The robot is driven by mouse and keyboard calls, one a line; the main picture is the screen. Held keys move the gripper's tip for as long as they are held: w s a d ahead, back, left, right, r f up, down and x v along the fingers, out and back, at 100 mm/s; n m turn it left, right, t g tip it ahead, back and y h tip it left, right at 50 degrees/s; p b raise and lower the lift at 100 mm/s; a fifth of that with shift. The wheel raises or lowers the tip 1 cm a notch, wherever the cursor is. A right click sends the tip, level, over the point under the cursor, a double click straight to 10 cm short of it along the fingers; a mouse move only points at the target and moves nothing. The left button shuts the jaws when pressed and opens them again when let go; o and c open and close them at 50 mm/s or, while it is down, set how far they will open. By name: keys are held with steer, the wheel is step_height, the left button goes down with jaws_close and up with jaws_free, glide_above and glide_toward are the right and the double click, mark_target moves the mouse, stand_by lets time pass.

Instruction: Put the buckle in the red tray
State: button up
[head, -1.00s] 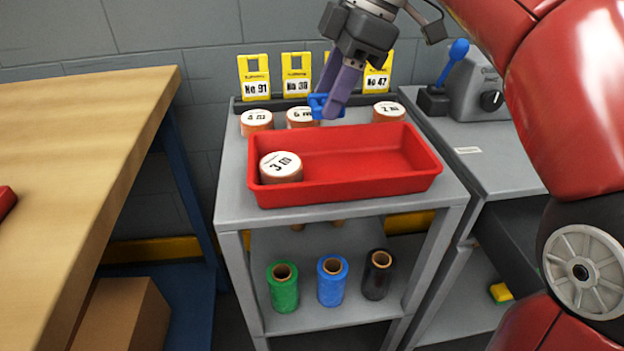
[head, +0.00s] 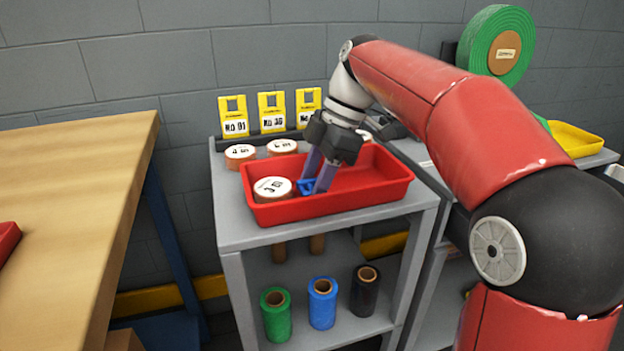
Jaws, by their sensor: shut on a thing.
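The red tray (head: 375,198) sits on top of the grey shelf unit. A roll marked 3 m (head: 272,189) lies in its left end. My gripper (head: 311,186) points down into the tray, just right of that roll. It is shut on the small blue buckle (head: 306,187), which is low inside the tray and partly hidden by the fingers. I cannot tell whether the buckle touches the tray floor.
Tape rolls (head: 240,153) stand behind the tray, below yellow number tags (head: 271,112). Green, blue and black spools (head: 322,300) stand on the lower shelf. A wooden table (head: 80,200) is at left. The tray's right part is clear.

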steer(key=shift+f, duration=0.15)
steer(key=o, duration=1)
steer(key=shift+c, duration=0.2)
steer(key=shift+r, duration=0.3)
steer(key=p+v, duration=0.1)
steer(key=v, duration=1)
steer(key=shift+d+r+p, duration=0.25)
steer(key=shift+r+p, duration=0.05)
steer(key=shift+w, duration=0.1)
